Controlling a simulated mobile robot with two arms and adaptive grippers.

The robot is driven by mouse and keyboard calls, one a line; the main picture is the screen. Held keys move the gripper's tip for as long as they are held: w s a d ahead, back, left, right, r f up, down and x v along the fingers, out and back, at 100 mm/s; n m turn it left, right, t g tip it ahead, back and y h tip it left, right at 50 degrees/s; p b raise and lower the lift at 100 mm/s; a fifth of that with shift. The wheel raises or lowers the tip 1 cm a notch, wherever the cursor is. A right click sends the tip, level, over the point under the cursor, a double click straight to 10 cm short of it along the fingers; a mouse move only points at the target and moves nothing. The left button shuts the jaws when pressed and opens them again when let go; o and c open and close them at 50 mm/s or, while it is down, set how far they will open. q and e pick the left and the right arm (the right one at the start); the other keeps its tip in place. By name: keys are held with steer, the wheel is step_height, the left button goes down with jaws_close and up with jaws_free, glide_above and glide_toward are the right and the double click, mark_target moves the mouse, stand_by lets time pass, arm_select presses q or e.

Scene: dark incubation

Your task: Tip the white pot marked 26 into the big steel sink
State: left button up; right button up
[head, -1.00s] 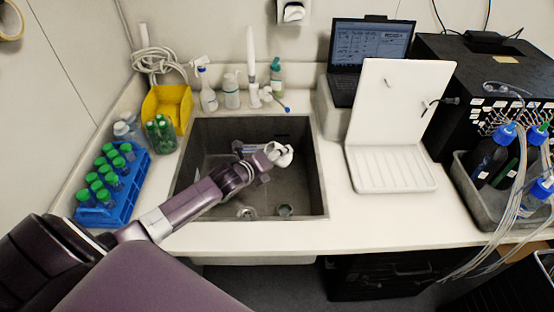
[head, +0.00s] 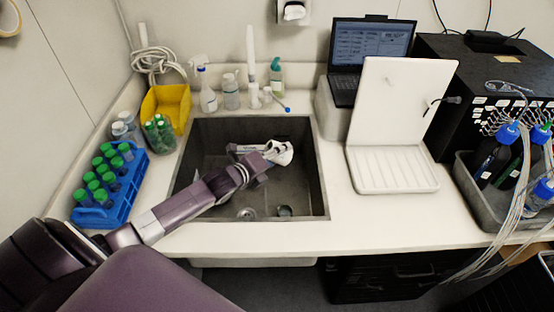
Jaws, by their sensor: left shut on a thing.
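The big steel sink (head: 312,190) is set into the white counter in the middle of the head view. My left arm reaches over it from the lower left. My left gripper (head: 269,150) is shut on the small white pot (head: 283,154), near the back right part of the sink opening. The pot looks tilted, with a dark patch on its upper side. Its mark is too small to read, and I cannot tell whether anything is inside or coming out. The gripper hides part of the pot. My right gripper is out of view.
A blue rack (head: 118,205) of green-capped tubes and a yellow bin (head: 166,103) stand left of the sink. Several bottles, including a spray bottle (head: 207,97), line its back edge. A white open-lidded device (head: 392,172) stands on the right. The counter's front strip is clear.

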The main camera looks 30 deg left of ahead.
arm_select(q)
steer(key=shift+r+n+t+b, duration=0.1)
steer(key=shift+n+t+b, duration=0.25)
steer(key=shift+b, duration=0.5)
steer(key=shift+r+t+h, duration=0.2)
steer(key=shift+t+h, duration=0.05)
steer(key=shift+h, duration=0.15)
steer(key=shift+r, duration=0.1)
steer(key=shift+a+n+b, duration=0.1)
steer(key=shift+n+b, duration=0.15)
steer(key=shift+b, duration=0.4)
steer(key=shift+r+n+t+b, duration=0.15)
steer(key=shift+n+t+b, duration=0.25)
steer(key=shift+t+b, duration=0.2)
steer(key=shift+r, duration=0.15)
steer(key=shift+c, duration=0.2)
